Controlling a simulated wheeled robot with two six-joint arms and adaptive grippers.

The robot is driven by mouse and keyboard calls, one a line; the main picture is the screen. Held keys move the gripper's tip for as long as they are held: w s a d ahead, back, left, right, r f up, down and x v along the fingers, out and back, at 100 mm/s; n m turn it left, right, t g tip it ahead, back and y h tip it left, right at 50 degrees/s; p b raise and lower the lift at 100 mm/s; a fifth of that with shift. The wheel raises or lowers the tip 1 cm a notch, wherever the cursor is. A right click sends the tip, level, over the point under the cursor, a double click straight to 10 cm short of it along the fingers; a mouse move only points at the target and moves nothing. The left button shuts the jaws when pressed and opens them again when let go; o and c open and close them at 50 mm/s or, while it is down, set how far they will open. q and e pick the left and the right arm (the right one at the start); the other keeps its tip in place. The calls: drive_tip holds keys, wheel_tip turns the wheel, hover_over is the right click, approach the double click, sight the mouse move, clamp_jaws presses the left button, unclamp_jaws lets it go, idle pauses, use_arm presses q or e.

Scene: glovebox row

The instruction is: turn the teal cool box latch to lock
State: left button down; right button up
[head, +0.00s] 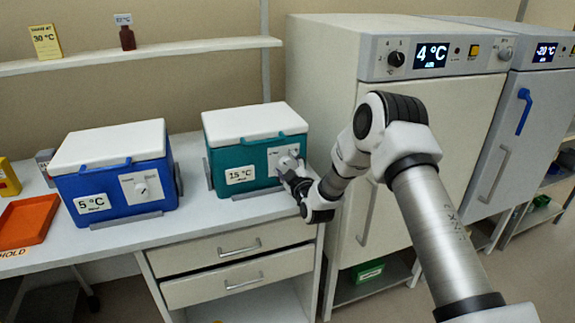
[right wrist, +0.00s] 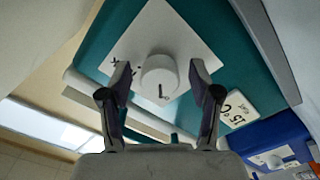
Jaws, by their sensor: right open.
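The teal cool box (head: 228,162) with a white lid and a "15 °C" label stands on the counter in the head view. Its latch is a round white knob on a pale plate on the front, mostly hidden behind my right gripper (head: 291,172) there. In the right wrist view the latch knob (right wrist: 159,76) shows with a short dark mark, between the two fingers of my right gripper (right wrist: 160,82). The fingers are open, one on each side of the knob, with gaps visible. Teal box front (right wrist: 225,65) fills the background. My left gripper is not in view.
A blue cool box (head: 115,170) labelled "5 °C", with its own knob, stands to the left. An orange tray (head: 28,222) lies at the far left. A "4 °C" cabinet (head: 322,75) rises just right of the teal box. A shelf (head: 150,50) hangs above.

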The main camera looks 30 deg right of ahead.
drive_tip(key=shift+s+a+r, duration=0.1)
drive_tip(key=shift+c, duration=0.6)
drive_tip(key=c, duration=1)
drive_tip(key=shift+m, duration=0.3)
drive_tip(key=m+b, duration=0.3)
drive_tip(key=m, duration=0.1)
drive_tip(key=shift+f, duration=0.2)
drive_tip(key=m+b, duration=0.3)
drive_tip(key=m, duration=0.1)
drive_tip(key=m+b, duration=0.3)
drive_tip(key=m, duration=0.2)
drive_tip(key=shift+b, duration=0.35)
drive_tip(key=m+b, duration=0.2)
drive_tip(key=m, duration=0.2)
drive_tip(key=shift+b, duration=0.4)
drive_tip(key=shift+r+m, duration=0.15)
drive_tip(key=shift+m, duration=0.15)
